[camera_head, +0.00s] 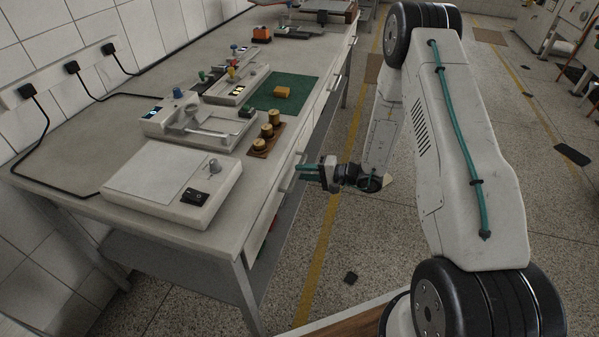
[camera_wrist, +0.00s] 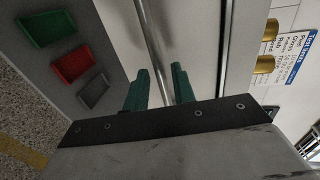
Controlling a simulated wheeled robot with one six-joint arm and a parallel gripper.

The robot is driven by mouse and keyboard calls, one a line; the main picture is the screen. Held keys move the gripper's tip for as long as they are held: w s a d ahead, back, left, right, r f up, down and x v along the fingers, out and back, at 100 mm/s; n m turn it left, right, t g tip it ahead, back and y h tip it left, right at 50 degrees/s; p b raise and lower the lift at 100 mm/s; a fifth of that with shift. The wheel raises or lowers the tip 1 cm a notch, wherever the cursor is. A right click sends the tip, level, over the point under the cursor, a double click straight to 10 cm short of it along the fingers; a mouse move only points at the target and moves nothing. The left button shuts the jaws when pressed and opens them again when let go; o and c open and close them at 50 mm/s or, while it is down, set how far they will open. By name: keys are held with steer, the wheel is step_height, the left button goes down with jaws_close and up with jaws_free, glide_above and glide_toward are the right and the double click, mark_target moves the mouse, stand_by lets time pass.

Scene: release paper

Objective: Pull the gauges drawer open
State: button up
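A drawer front (camera_head: 270,208) with a pale bar handle (camera_head: 288,180) is on the aisle side of the bench. No drawer name is readable, so I cannot tell which is the gauges drawer. My gripper (camera_head: 308,172) is at handle height, with its teal fingers pointing at the drawer front. In the wrist view, my gripper (camera_wrist: 160,88) is open. Its two fingers stand apart, and a metal bar handle (camera_wrist: 154,45) runs between them. I cannot tell whether either finger touches it.
The bench top (camera_head: 85,150) carries a white device (camera_head: 160,180) and brass weights (camera_head: 267,131). Green (camera_wrist: 45,28), red (camera_wrist: 73,65) and grey (camera_wrist: 93,91) rectangular pieces lie at left in the wrist view.

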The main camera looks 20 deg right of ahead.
steer(key=shift+x, duration=1.05)
jaws_close()
steer(key=shift+d, duration=0.1)
